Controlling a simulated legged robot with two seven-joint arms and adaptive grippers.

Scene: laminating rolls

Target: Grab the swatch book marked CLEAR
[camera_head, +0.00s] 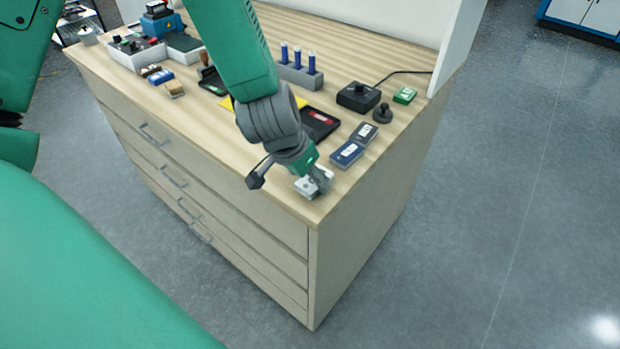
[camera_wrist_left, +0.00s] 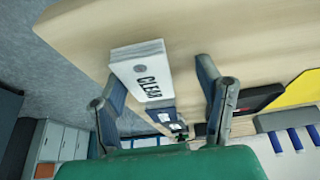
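The white swatch book marked CLEAR (camera_wrist_left: 140,66) lies on the wooden cabinet top, and its lettering is readable in the left wrist view. In the head view it shows partly (camera_head: 304,189) near the cabinet's front right corner, under my left gripper (camera_head: 318,178). In the left wrist view my left gripper (camera_wrist_left: 165,85) is open, with its two fingers spread apart. The book shows between them, closer to the left-hand finger; whether either finger touches it I cannot tell. My right gripper is not in view.
A blue swatch book (camera_head: 347,153) and a grey one (camera_head: 364,132) lie just behind. A red-and-black pad (camera_head: 320,123), a black box (camera_head: 358,97) with a cable and a rack of blue tubes (camera_head: 298,72) stand farther back. A white panel (camera_head: 458,45) bounds the right.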

